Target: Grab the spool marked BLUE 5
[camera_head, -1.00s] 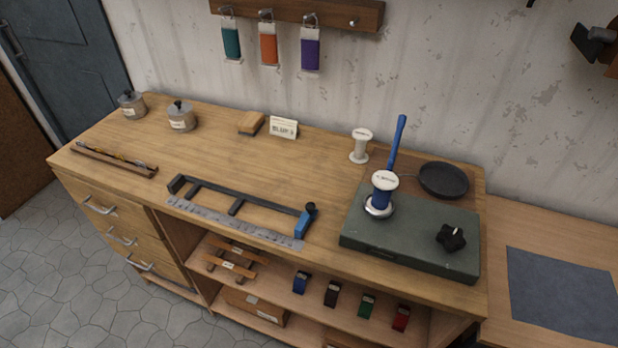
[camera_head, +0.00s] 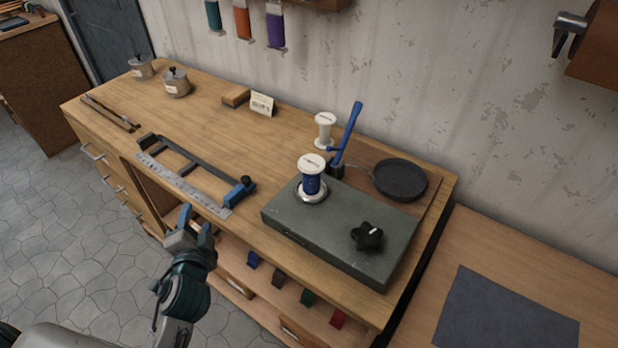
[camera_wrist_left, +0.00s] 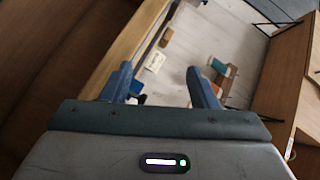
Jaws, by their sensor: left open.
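A spool wound with blue thread (camera_head: 311,181) stands upright in a shiny round holder on the grey-green box (camera_head: 330,234); the print on its white top is too small to read. A second spool, white (camera_head: 324,131), stands behind it on the bench. My left gripper (camera_head: 195,220) is open and empty, in front of the bench's front edge, to the left of and nearer than the blue spool. Its two blue fingers show apart in the left wrist view (camera_wrist_left: 159,78), where I cannot make out the spool. My right gripper is not in view.
A blue-handled tool (camera_head: 347,132) stands close behind the blue spool. A dark round pan (camera_head: 400,180) and a black knob (camera_head: 367,237) are to its right. A long clamp-like frame (camera_head: 195,171) lies near the bench's front edge. The bench middle is mostly clear.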

